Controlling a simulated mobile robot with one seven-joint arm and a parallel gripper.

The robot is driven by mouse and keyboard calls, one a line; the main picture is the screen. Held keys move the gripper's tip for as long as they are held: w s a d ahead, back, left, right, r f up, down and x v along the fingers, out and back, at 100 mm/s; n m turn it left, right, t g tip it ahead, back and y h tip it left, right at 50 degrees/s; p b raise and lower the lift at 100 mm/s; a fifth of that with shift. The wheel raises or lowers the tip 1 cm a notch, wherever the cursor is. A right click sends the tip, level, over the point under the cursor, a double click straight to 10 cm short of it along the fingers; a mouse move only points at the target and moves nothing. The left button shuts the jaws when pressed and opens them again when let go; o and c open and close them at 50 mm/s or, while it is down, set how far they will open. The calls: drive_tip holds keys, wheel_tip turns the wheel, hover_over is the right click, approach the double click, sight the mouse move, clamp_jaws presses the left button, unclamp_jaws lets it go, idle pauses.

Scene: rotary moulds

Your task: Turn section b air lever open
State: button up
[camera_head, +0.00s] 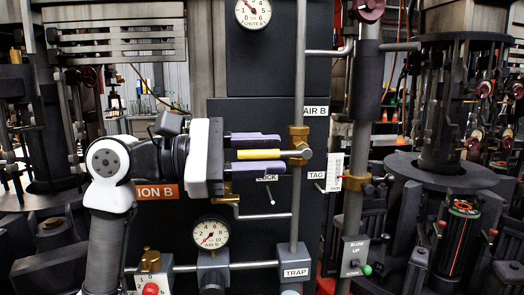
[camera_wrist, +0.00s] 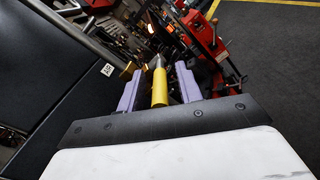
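The section B air lever (camera_head: 258,154) is a yellow-sleeved handle lying level, pointing left from a brass valve (camera_head: 299,138) on a vertical grey pipe, just below the AIR B label (camera_head: 316,110). My gripper (camera_head: 281,153) reaches in from the left. Its two purple-grey fingers lie above and below the yellow sleeve, roughly parallel to it. In the wrist view the lever (camera_wrist: 160,88) stands between the fingers, with narrow gaps on both sides. The gripper looks open around the lever, and contact is not visible.
A pressure gauge (camera_head: 210,234) marked AIR B and a TRAP box (camera_head: 295,272) sit below. A small lever (camera_head: 270,194) by a partly hidden label is just under my lower finger. A white tag (camera_head: 334,172) hangs right of the pipe. The orange section sign (camera_head: 158,192) is behind my wrist.

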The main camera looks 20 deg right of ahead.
clamp_jaws()
